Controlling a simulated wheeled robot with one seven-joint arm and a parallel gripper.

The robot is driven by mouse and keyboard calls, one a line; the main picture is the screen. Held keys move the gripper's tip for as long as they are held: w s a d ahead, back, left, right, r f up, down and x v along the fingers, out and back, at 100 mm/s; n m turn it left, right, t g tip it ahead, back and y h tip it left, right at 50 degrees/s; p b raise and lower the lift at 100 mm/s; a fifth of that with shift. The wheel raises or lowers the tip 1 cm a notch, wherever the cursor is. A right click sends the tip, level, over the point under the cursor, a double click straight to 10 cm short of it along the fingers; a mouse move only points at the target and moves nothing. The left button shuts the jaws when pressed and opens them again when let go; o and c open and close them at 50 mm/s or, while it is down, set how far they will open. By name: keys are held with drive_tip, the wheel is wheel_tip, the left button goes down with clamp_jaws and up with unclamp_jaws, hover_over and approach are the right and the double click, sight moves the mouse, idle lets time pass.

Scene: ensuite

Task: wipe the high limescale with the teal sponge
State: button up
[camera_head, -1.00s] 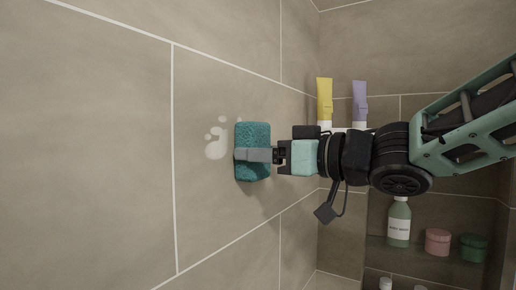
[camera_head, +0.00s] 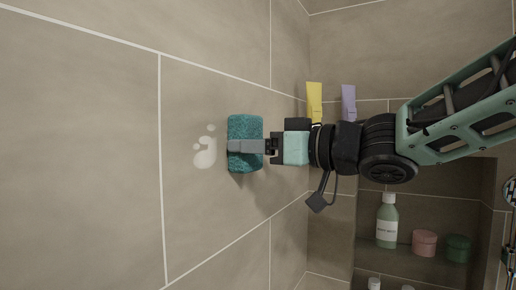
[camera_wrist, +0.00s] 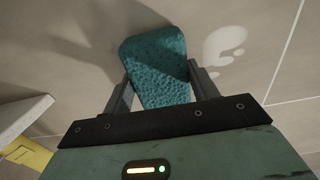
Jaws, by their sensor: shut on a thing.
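The teal sponge (camera_head: 245,128) is held upright between the fingers of my gripper (camera_head: 247,146), close to the tiled wall. In the wrist view the sponge (camera_wrist: 158,70) sits between both fingers of my gripper (camera_wrist: 160,82). The limescale (camera_head: 205,152) is a pale patch with a few small spots on the wall, just left of the sponge in the head view. It also shows in the wrist view (camera_wrist: 222,45), right of the sponge and apart from it. I cannot tell whether the sponge touches the wall.
A yellow tube (camera_head: 314,101) and a purple tube (camera_head: 348,102) stand behind my arm. A niche at the lower right holds a green bottle (camera_head: 387,222), a pink jar (camera_head: 424,243) and a green jar (camera_head: 457,248). The wall left of the limescale is bare.

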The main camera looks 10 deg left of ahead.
sight(197, 129)
drive_tip(key=shift+s+a+b, duration=0.75)
drive_tip(key=shift+s+a, duration=0.15)
drive_tip(key=shift+s, duration=1.2)
drive_tip(key=shift+s+a+b, duration=0.7)
drive_tip(key=shift+s+a, duration=0.15)
drive_tip(key=shift+s, duration=1.25)
drive_tip(key=shift+s+a+b, duration=0.75)
drive_tip(key=shift+s+a, duration=0.15)
drive_tip(key=shift+s, duration=1.2)
wheel_tip(197, 129, up, 3)
drive_tip(key=p, duration=0.3)
drive_tip(key=shift+s+f, duration=0.1)
drive_tip(key=shift+w+d+p, duration=0.3)
drive_tip(key=shift+w+p, duration=0.3)
drive_tip(key=shift+w, duration=0.2)
drive_tip(key=shift+w+d+p, duration=0.15)
drive_tip(key=shift+w+d, duration=0.05)
drive_tip(key=shift+w, duration=0.3)
drive_tip(key=shift+w+d+p, duration=0.15)
drive_tip(key=shift+w+d, duration=0.05)
drive_tip(key=shift+w, duration=0.3)
drive_tip(key=shift+w+d+f, duration=0.1)
drive_tip(key=shift+w+d, duration=0.6)
drive_tip(key=shift+w, duration=0.95)
drive_tip(key=shift+w+d+r, duration=0.1)
drive_tip(key=shift+w+d, duration=0.65)
drive_tip(key=shift+w, duration=0.9)
drive_tip(key=shift+w+d+f, duration=0.1)
drive_tip(key=shift+w+d, duration=0.6)
drive_tip(key=shift+w, duration=0.95)
